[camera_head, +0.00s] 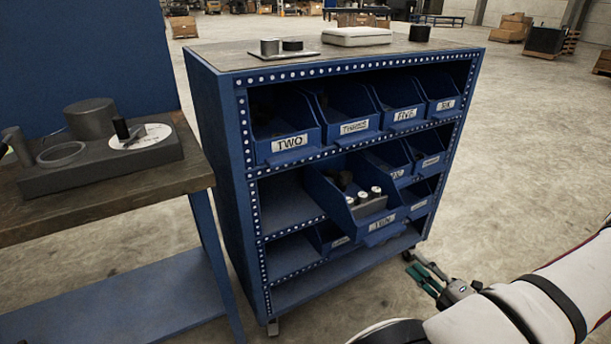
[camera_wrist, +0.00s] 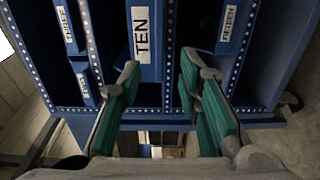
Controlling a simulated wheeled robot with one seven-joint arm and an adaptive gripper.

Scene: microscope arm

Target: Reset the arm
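My gripper (camera_head: 421,274) is at the lower right in the head view, in front of the blue shelf cart and apart from it. In the wrist view my gripper (camera_wrist: 159,62) has its two green-padded fingers spread, with nothing between them. Ahead of the fingers is the blue bin labelled TEN (camera_wrist: 141,32). In the head view this TEN bin (camera_head: 383,226) sticks out of the middle shelf, with several small dark and white-topped parts in it.
The blue cart (camera_head: 219,170) holds several labelled bins. Its top carries a light case (camera_head: 357,36) and small dark cylinders. At left, a workbench (camera_head: 110,198) bears a dark fixture (camera_head: 98,171) with a white disc (camera_head: 141,136). Open floor lies right of the cart.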

